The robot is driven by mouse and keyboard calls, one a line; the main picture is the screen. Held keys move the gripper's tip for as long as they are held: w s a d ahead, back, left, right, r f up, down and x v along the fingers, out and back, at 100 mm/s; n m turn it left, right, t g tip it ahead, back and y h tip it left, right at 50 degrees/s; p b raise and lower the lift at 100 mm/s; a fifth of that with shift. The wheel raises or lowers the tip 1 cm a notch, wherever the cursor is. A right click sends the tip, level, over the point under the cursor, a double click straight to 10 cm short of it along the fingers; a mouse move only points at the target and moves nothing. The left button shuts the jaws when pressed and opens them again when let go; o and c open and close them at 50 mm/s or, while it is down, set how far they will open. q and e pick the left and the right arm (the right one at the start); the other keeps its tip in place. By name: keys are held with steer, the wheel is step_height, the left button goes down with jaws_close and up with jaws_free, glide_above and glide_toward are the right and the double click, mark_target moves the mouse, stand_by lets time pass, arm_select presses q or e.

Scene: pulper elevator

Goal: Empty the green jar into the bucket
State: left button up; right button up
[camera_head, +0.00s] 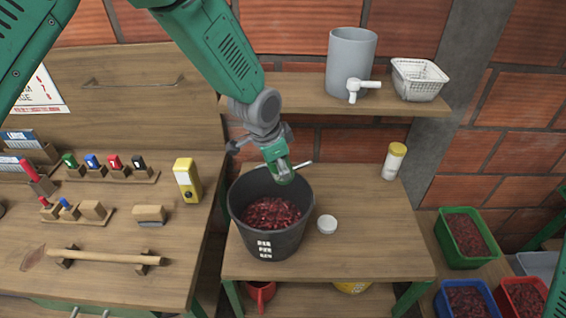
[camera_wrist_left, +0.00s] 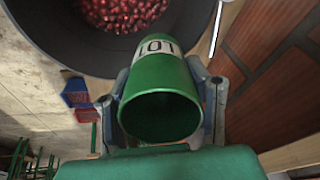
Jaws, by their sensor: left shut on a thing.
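The green jar (camera_head: 281,170) is in my left gripper (camera_head: 272,152), above the back rim of the black bucket (camera_head: 272,238). In the wrist view the fingers of my left gripper (camera_wrist_left: 172,105) close on both sides of the jar (camera_wrist_left: 160,75). Its white label reads LOT upside down, and a dark round hollow end faces the camera. I cannot tell whether anything is inside. The bucket also shows in the wrist view (camera_wrist_left: 190,35), with red cherries (camera_wrist_left: 122,12) in it. My right gripper is out of view.
A white lid (camera_head: 327,224) lies right of the bucket on the wooden table (camera_head: 375,245). A yellow-capped bottle (camera_head: 394,161) stands behind. The shelf (camera_head: 300,95) above holds a grey container (camera_head: 350,62) and white basket (camera_head: 417,80). Cherry-filled crates (camera_head: 464,238) stand at right.

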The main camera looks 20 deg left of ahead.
arm_select(q)
steer(key=shift+s+g, duration=0.1)
steer(key=shift+g, duration=0.2)
steer(key=r, duration=0.1)
steer(key=r+g+y, duration=0.1)
steer(key=r+g, duration=0.1)
steer(key=r, duration=0.1)
steer(key=shift+s+a+r+y, duration=0.1)
steer(key=shift+s+a+y, duration=0.2)
steer(key=shift+s, duration=0.1)
steer(key=shift+s+r+g, duration=0.15)
steer(key=shift+r+g, duration=0.15)
